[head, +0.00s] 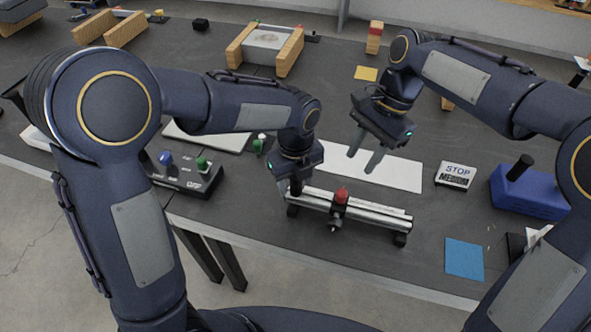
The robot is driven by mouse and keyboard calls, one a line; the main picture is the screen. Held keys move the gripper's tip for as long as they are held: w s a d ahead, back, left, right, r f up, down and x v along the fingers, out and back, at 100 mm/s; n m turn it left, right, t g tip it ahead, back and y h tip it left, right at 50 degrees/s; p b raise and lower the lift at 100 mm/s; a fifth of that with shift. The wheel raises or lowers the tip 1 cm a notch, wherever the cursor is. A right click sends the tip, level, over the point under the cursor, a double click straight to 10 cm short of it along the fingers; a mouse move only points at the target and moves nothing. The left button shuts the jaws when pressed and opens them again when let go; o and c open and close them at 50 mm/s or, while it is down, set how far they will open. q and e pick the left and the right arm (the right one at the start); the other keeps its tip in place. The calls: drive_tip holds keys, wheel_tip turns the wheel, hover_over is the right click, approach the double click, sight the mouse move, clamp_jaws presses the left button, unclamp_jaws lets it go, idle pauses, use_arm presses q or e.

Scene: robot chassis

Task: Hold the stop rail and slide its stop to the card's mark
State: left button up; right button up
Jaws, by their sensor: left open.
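The stop rail (379,216) is a silver bar on dark feet near the table's front edge. Its stop (340,208), a dark slider with a red knob, sits near the middle of the bar. The card (455,176) at the right reads STOP and, on a dark band, what looks like MEDIUM. My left gripper (296,187) is open and points down at the rail's left end; its fingers are partly hidden, and I cannot tell whether they touch the rail. My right gripper (364,160) is open and empty, above the white strip behind the rail.
A white strip (400,174) lies behind the rail. A blue block with a black handle (530,192) stands at the right, and a blue square (464,259) lies at the front right. A control box (185,176) is on the left. Wooden fixtures (265,50) stand farther back.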

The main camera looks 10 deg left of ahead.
use_arm(q)
drive_tip(key=shift+f, duration=0.2)
drive_tip(key=shift+c, duration=0.3)
clamp_jaws()
idle(0.8)
